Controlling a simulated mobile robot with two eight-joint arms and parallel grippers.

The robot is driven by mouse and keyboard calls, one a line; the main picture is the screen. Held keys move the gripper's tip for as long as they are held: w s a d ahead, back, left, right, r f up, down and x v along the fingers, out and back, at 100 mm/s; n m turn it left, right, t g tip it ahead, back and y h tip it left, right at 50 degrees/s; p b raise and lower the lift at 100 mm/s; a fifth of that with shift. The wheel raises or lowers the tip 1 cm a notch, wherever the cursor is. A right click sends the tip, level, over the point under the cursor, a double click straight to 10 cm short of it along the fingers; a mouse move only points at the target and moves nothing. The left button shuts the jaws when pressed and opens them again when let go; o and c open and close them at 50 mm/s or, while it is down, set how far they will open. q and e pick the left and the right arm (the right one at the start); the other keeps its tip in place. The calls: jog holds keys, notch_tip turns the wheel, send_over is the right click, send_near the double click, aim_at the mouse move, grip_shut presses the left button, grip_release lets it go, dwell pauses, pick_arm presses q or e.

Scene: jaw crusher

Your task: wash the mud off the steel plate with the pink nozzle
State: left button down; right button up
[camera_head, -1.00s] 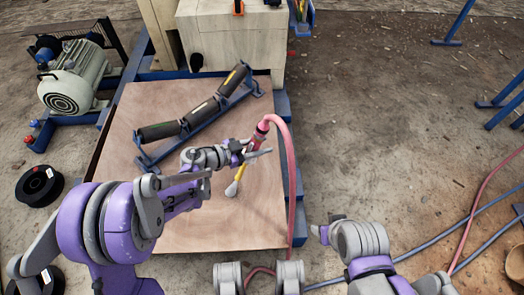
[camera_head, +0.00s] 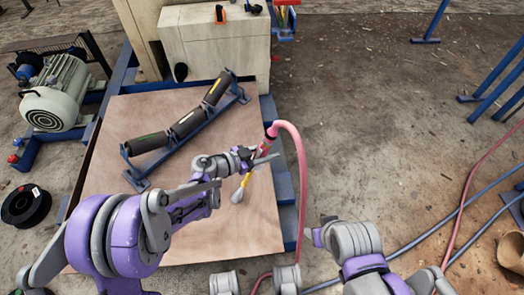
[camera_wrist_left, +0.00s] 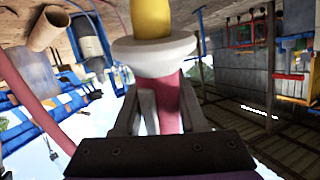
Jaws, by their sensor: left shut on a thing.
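The pink nozzle (camera_head: 268,138) is in my left gripper (camera_head: 262,160), tilted, with its yellow stem and pale round tip pointing down and left above a brown wood-like board (camera_head: 235,228). In the left wrist view, the fingers (camera_wrist_left: 155,110) are shut around the nozzle's pink body (camera_wrist_left: 169,112), beyond which its pale collar and yellow part show. The pink hose arches from its upper end down to the right. I cannot make out a steel plate or mud on one.
A roller frame (camera_head: 185,125) with dark rollers lies on the board. A grey motor (camera_head: 57,92) and a black spool (camera_head: 27,205) stand at left. A pale cabinet (camera_head: 215,40) stands behind. Hoses cross the floor at right, near a tan bucket-like object (camera_head: 511,250). Floor between is clear.

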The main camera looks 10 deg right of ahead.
pick_arm(q)
jog(key=shift+s+d+p, duration=0.7)
jog(key=shift+s+d, duration=1.45)
jog(key=shift+s, duration=2.9)
jog(key=a+b, duration=0.1)
jog(key=a, duration=0.8)
jog(key=shift+a, duration=0.4)
